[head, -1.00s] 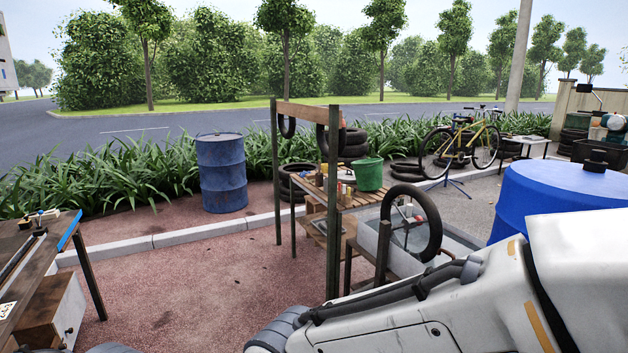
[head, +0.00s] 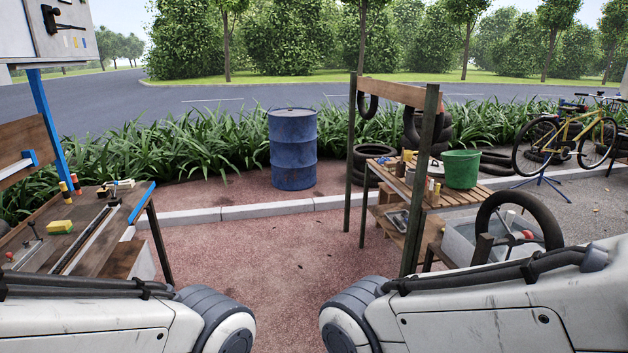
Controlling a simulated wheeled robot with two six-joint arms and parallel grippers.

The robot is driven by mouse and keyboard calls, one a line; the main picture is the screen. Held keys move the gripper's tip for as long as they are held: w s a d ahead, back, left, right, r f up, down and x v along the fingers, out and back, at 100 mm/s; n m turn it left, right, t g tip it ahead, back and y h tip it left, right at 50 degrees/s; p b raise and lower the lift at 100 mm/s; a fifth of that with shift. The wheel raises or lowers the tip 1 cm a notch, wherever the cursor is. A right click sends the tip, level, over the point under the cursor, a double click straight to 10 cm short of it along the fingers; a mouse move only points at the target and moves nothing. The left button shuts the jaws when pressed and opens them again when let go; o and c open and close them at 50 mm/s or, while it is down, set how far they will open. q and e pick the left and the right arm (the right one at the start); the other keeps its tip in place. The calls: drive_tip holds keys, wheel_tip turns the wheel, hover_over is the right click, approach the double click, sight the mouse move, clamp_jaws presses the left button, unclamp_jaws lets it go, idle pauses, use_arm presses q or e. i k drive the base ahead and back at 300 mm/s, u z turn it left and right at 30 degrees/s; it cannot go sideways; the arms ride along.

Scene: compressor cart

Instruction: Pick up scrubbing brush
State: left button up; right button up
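I cannot make out a scrubbing brush for certain in the head view. A small yellow block (head: 60,227) lies on the wooden workbench (head: 125,255) at the left. A small pale and dark item (head: 118,185) lies near the back of that bench. Small bottles and other items (head: 433,190) stand on the slatted wooden stand at right of centre, too small to name. Both of my arms show along the bottom edge, but neither gripper is in view.
A blue barrel (head: 293,150) stands by the curb. The slatted stand (head: 455,208) holds a green bucket (head: 461,169). A wheel (head: 545,213) stands in a grey tub at the right. A bicycle (head: 570,140) is beyond. Red paving (head: 270,255) between bench and stand is clear.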

sight(389, 166)
drive_tip(key=z, duration=0.05)
drive_tip(key=i, duration=1.95)
drive_tip(key=z, duration=0.25)
drive_tip(key=i, duration=3)
drive_tip(key=z, duration=0.2)
